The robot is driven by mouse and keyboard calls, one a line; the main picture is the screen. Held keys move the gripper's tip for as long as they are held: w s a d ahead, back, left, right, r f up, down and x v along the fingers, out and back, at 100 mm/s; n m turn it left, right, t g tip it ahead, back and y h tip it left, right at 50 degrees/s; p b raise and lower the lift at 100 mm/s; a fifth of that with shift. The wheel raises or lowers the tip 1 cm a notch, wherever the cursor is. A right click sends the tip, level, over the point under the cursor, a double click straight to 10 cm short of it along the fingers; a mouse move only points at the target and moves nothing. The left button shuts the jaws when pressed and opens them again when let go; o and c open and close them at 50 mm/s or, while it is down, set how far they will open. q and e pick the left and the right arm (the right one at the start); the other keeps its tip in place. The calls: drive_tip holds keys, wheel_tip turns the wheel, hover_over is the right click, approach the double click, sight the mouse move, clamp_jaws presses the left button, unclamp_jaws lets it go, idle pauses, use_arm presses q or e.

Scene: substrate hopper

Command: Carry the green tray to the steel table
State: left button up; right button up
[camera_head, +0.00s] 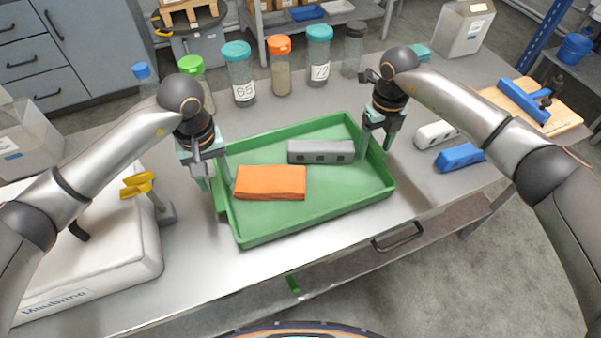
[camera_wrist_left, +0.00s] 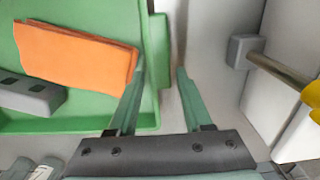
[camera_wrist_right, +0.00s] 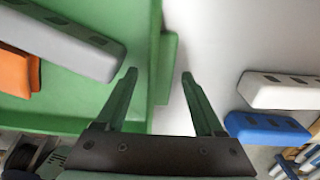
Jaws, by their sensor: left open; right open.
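The green tray (camera_head: 290,228) lies flat on a grey metal bench. It holds an orange folded cloth-like piece (camera_head: 270,183) and a grey block with dark recesses (camera_head: 321,151). My left gripper (camera_head: 203,180) is open at the tray's left end. In the left wrist view its fingers (camera_wrist_left: 160,75) appear on either side of the tray's end lug (camera_wrist_left: 160,40). My right gripper (camera_head: 375,148) is open at the right end. In the right wrist view its fingers (camera_wrist_right: 159,75) appear on either side of the other lug (camera_wrist_right: 167,52). Whether any finger touches is unclear.
Several lidded jars (camera_head: 240,80) stand behind the tray. A white block (camera_head: 436,134) and a blue block (camera_head: 460,157) lie to its right. A white box-shaped appliance (camera_head: 100,250) and a yellow-handled post (camera_head: 155,200) stand left. The bench front has a handle (camera_head: 397,238).

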use_arm(q)
drive_tip(key=shift+f, duration=0.3)
use_arm(e)
drive_tip(key=shift+f, duration=0.3)
use_arm(q)
drive_tip(key=shift+c, duration=0.2)
use_arm(e)
drive_tip(key=shift+c, duration=0.2)
use_arm(q)
drive_tip(key=c, duration=0.7)
use_arm(e)
drive_tip(key=c, duration=0.7)
use_arm(q)
clamp_jaws()
use_arm(e)
clamp_jaws()
drive_tip(key=shift+r, duration=0.1)
